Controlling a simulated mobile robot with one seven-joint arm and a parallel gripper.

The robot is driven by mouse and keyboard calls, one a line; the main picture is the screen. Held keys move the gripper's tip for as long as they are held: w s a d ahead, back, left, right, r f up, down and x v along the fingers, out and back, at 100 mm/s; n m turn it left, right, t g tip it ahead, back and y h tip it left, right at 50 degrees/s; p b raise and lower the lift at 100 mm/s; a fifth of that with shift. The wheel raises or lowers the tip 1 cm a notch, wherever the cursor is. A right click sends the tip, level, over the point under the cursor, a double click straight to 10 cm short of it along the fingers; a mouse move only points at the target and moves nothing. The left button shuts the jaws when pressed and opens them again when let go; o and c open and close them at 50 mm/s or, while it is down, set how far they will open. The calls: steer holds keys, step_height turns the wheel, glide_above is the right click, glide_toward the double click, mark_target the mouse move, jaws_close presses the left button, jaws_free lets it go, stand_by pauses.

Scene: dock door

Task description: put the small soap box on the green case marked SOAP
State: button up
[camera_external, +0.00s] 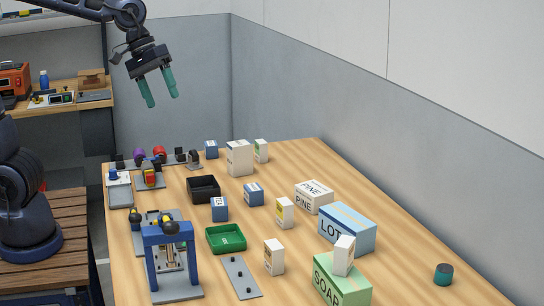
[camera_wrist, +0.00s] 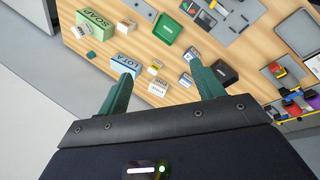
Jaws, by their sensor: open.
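The green case marked SOAP (camera_external: 342,289) stands at the table's near right; it also shows in the wrist view (camera_wrist: 101,23), upper left. A small white box (camera_external: 344,254) stands upright on its top, and shows in the wrist view (camera_wrist: 83,31) too. I cannot read its label. Other small white boxes stand apart: one (camera_external: 274,257) left of the case, one with a yellow label (camera_external: 284,212), and one with a green label (camera_external: 261,150) at the back. Which is soap I cannot tell. My gripper (camera_external: 162,100) is open and empty, high above the table's far left; its fingers show in the wrist view (camera_wrist: 162,80).
A blue lotion case (camera_external: 347,229) and a white PINE case (camera_external: 313,196) stand behind the green case. A green tray (camera_external: 226,239), black bin (camera_external: 203,189), blue press frame (camera_external: 171,257) and several small boxes crowd the left and middle.

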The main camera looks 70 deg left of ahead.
steer(key=s+a+f+m+y, duration=0.1)
steer(key=s+a+m, duration=0.1)
steer(key=s, duration=0.3)
steer(key=s+a+f+m+y, duration=0.1)
steer(key=s+a+m, duration=0.1)
steer(key=s, duration=0.4)
steer(key=s+a+m+t+y, duration=0.1)
steer(key=s+a+m, duration=0.2)
steer(key=s, duration=0.3)
steer(key=shift+f+m, duration=0.4)
steer(key=shift+m, duration=0.4)
